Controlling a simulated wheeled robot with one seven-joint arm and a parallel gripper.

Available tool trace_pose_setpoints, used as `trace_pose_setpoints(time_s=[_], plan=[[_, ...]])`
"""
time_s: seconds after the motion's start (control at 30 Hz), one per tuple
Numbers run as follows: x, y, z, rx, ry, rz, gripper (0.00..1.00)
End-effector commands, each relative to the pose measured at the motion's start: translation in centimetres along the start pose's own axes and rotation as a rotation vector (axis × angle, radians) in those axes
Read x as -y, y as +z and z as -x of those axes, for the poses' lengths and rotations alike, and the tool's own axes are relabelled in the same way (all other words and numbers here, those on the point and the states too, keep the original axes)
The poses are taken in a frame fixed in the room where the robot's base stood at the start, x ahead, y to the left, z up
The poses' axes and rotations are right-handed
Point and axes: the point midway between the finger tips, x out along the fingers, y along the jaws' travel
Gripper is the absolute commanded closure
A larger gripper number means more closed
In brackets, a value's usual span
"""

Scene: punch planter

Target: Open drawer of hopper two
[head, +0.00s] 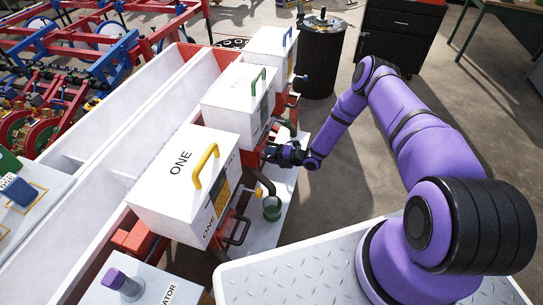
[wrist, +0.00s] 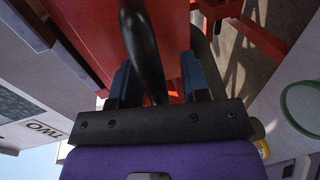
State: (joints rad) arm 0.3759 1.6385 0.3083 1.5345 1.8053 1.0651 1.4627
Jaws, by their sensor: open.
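Hopper two (head: 230,95) is the middle white box with a green handle on its lid. Its TWO label (wrist: 40,130) shows upside down at the left of the wrist view. Below it is a red drawer (wrist: 85,30) with a black bar handle (wrist: 143,45). My gripper (head: 270,152) is at the drawer front, low on the side of hopper two. In the wrist view my gripper (wrist: 157,85) is open, with the black handle between its two fingers. I cannot tell whether the fingers touch the handle. The drawer looks shut, but its edges are partly hidden.
Hopper one (head: 185,170), with a yellow handle, stands nearer, its own black drawer handle (head: 237,230) sticking out. A green-rimmed cup (head: 272,208) is on the white ledge (head: 283,190) below my gripper. A third hopper (head: 270,48) and a black bin (head: 320,60) are farther back. Open floor lies right.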

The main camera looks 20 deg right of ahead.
Motion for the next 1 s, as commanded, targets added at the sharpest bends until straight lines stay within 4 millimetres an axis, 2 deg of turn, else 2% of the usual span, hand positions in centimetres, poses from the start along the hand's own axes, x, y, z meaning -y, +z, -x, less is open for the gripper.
trace_pose_setpoints(time_s=[0.03,0.2,0.43,0.57,0.77,1.0], plan=[[0.0,0.0,0.0,0.0,0.0,0.0,0.6],[0.0,0.0,0.0,0.0,0.0,0.0,0.99],[0.0,0.0,0.1,0.0,0.0,0.0,1.0],[0.2,0.1,0.9,0.001,-0.001,0.0,1.0],[0.9,0.1,4.1,0.004,-0.001,-0.002,1.0],[2.1,0.1,9.5,0.004,-0.001,-0.002,1.0]])
